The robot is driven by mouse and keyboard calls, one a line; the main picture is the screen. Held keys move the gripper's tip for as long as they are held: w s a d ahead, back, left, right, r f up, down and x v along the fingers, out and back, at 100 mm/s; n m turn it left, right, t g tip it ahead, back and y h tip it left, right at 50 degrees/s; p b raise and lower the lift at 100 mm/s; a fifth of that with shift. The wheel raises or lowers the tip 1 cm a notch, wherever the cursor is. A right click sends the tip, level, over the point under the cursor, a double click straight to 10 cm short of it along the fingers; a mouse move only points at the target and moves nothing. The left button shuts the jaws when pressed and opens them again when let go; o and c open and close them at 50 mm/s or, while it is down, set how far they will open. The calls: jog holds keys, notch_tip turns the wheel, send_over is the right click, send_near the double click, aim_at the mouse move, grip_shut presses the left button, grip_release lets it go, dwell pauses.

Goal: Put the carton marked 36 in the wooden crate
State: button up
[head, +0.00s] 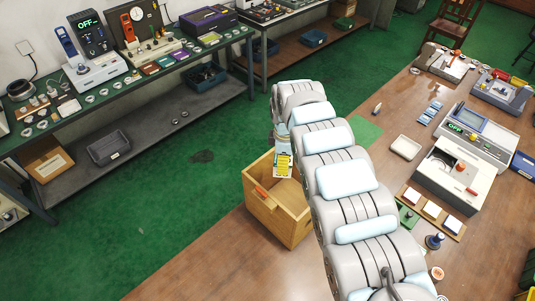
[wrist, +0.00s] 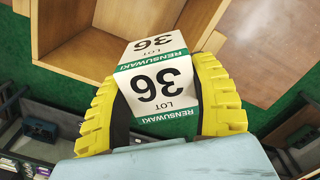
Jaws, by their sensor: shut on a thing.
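The carton marked 36 (wrist: 158,85) is white and green, with "36", "LOT" and "RENSUWAKI" printed on it. My gripper (wrist: 158,68) is shut on it, with one yellow finger on each side. In the head view, the gripper (head: 284,160) hangs at the far side of the open wooden crate (head: 272,212), partly covered by my arm. In the wrist view, the crate (wrist: 75,62) is behind and beyond the carton. The carton overlaps the crate's rim in the picture; I cannot tell its height above the crate.
The crate stands on the brown wooden table (head: 215,265), near its edge. Green floor (head: 190,175) lies beyond it. An orange item (head: 262,192) shows at the crate's rim. A white tray (head: 405,147) and instruments occupy the right of the table. Its front left is clear.

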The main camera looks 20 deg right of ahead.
jog(key=shift+s+d+f+n+b, duration=0.15)
jog(key=shift+s+d+f+n, duration=0.2)
jog(key=shift+d+f, duration=0.25)
jog(key=shift+s+d+f+n+b, duration=0.2)
jog(key=shift+d+f+n, duration=0.25)
jog(key=shift+d+f, duration=0.15)
notch_tip(320, 180, down, 31)
jog(key=b, duration=1.9)
jog(key=shift+r, duration=0.1)
jog(key=shift+f+b, duration=0.55)
jog(key=shift+f, duration=0.1)
jog(key=o, duration=1.3)
jog(key=shift+o, duration=0.2)
notch_tip(320, 180, up, 25)
jog(key=p, duration=1.9)
jog(key=shift+p, duration=0.3)
